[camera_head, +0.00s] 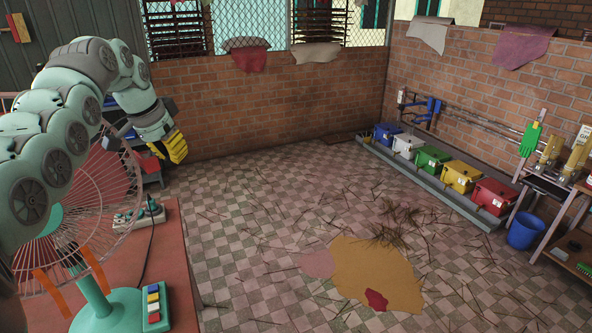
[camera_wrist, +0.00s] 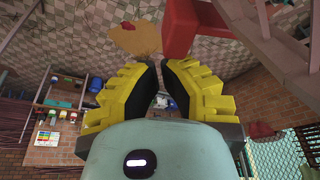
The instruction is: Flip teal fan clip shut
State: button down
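The teal fan (camera_head: 97,300) stands at the lower left of the head view, on a reddish surface. Its round wire cage (camera_head: 122,190) is partly behind my arm. Orange strips (camera_head: 95,268) show at the cage's lower part. I cannot make out which part is the clip or whether it is open. My gripper (camera_head: 176,148), with yellow fingers, is to the upper right of the cage and apart from it. In the wrist view, its fingers (camera_wrist: 160,68) lean towards each other with a narrow gap at the tips. Nothing shows held between them.
A block of coloured buttons (camera_head: 153,305) sits beside the fan base. A control box (camera_head: 140,216) with a cable lies behind it. A red object (camera_wrist: 181,28) is close beyond the fingertips in the wrist view. Coloured bins (camera_head: 433,158) line the right wall. The checkered floor is mostly open, with scattered sticks.

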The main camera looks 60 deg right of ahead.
jog(key=shift+w+d+r+p, duration=0.1)
jog(key=shift+w+r+p, duration=0.1)
jog(key=shift+p, duration=0.1)
jog(key=shift+w+d+p, duration=0.3)
jog(key=shift+w+p, duration=0.2)
jog(key=shift+p, duration=0.3)
jog(key=shift+w, duration=0.2)
jog(key=v, duration=0.7)
jog(key=shift+s+a+r, duration=0.2)
jog(key=shift+a+r, duration=0.1)
jog(key=shift+r, duration=0.05)
jog(key=shift+s, duration=0.1)
